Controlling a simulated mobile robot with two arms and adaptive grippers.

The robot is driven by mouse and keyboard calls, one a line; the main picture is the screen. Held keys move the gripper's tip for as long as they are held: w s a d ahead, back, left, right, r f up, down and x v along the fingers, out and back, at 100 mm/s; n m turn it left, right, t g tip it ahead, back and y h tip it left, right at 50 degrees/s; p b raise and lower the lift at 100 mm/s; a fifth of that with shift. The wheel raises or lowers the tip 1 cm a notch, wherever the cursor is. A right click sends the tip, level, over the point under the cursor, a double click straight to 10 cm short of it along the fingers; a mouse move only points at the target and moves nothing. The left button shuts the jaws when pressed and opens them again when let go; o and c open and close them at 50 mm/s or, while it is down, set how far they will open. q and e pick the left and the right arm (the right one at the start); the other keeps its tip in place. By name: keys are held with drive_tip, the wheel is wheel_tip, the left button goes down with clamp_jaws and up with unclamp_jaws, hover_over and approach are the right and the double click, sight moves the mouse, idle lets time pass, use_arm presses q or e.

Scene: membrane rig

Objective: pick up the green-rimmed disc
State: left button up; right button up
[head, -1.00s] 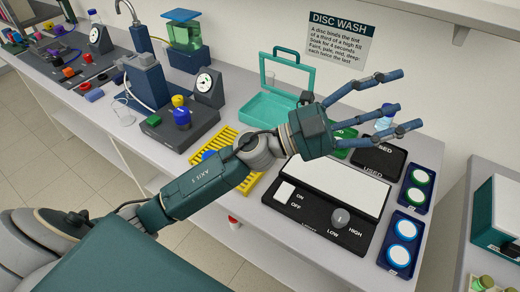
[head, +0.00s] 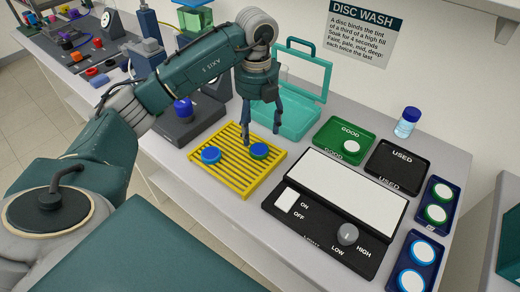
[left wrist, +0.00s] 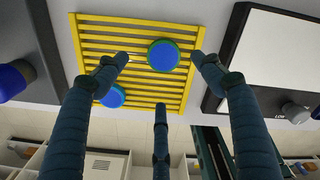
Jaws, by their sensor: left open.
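A blue disc with a green rim (head: 259,151) lies on the yellow slatted rack (head: 228,184). A blue disc with a blue rim (head: 211,155) lies to its left on the same rack. My left gripper (head: 262,138) points down over the green-rimmed disc, open and empty. In the left wrist view the green-rimmed disc (left wrist: 163,55) shows between the spread fingers, with the blue-rimmed disc (left wrist: 113,96) lower left. No finger clearly touches either disc. My right gripper is not in view.
The light box (head: 332,255) is right of the rack. Beyond it are the green GOOD tray (head: 325,138) with a white disc and the black USED tray (head: 380,178). Navy holders (head: 425,237) hold green- and blue-rimmed white discs. A teal open case (head: 300,125) stands behind the rack.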

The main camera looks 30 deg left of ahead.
sight(259, 148)
use_arm(q)
wheel_tip(259, 148, down, 2)
drive_tip(key=shift+f, duration=0.1)
drive_tip(key=shift+w+f+p, duration=0.1)
drive_tip(key=shift+f+p, duration=0.5)
wheel_tip(259, 148, down, 4)
drive_tip(key=shift+w+d+r+p, duration=0.15)
drive_tip(key=shift+r+p, duration=0.1)
drive_tip(key=shift+p, duration=0.55)
drive_tip(key=shift+f, duration=0.4)
drive_tip(key=shift+c, duration=0.5)
drive_tip(key=c, duration=1.1)
